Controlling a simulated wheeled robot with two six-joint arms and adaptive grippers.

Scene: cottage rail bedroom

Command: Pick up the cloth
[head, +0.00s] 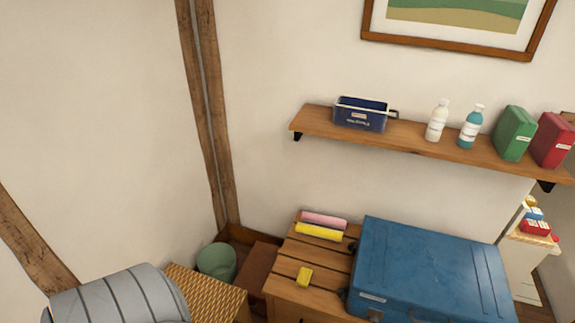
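A pink roll (324,220) and a yellow roll (318,232) lie side by side at the back of a slatted wooden top (318,262). They look like rolled cloths, but I cannot be sure of the material. No flat or unfolded cloth is clearly visible. Neither of my grippers is in view.
A large blue case (430,265) covers the right of the slatted top. A wall shelf (400,133) above holds a blue bin, bottles and boxes. A woven surface (208,290), a green bin (216,261) and a grey striped rounded object (118,298) are lower left.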

